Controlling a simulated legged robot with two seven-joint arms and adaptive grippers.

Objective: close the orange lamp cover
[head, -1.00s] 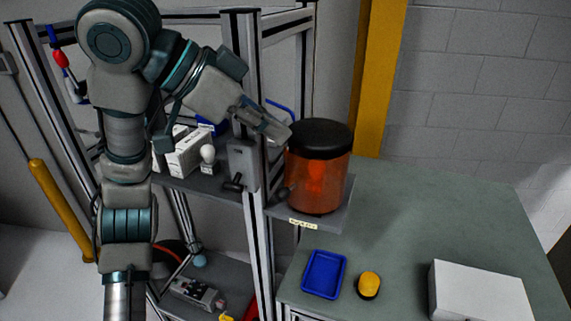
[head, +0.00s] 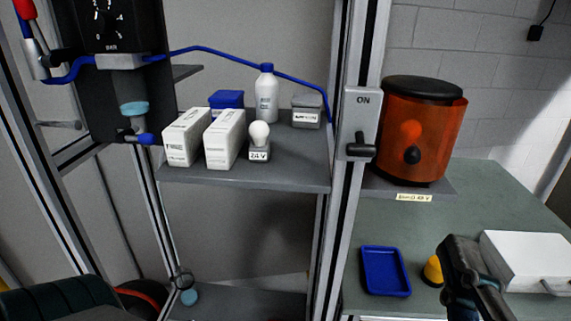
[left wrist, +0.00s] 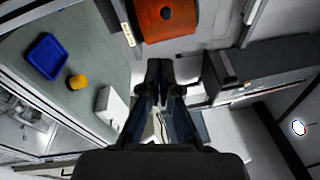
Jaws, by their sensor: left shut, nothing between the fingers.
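The lamp has a translucent orange cover (head: 437,135) under a black top (head: 424,88) and stands on a grey plate at the back of the green-grey table (head: 385,219). A dark round knob (head: 412,155) sits on the cover's front. The cover's right edge juts slightly past the top; I cannot tell how far it stands open. My left gripper (head: 459,243) is low at the right, below the lamp and apart from it. The left wrist view shows its fingers (left wrist: 160,72) shut and empty, with the orange cover (left wrist: 168,20) beyond. My right gripper is not in view.
An upright post with a black ON switch (head: 361,146) stands just left of the lamp. A blue tray (head: 385,271), a yellow button (head: 432,271) and a white box (head: 528,258) are on the table. A shelf (head: 289,165) at left holds boxes and a bottle.

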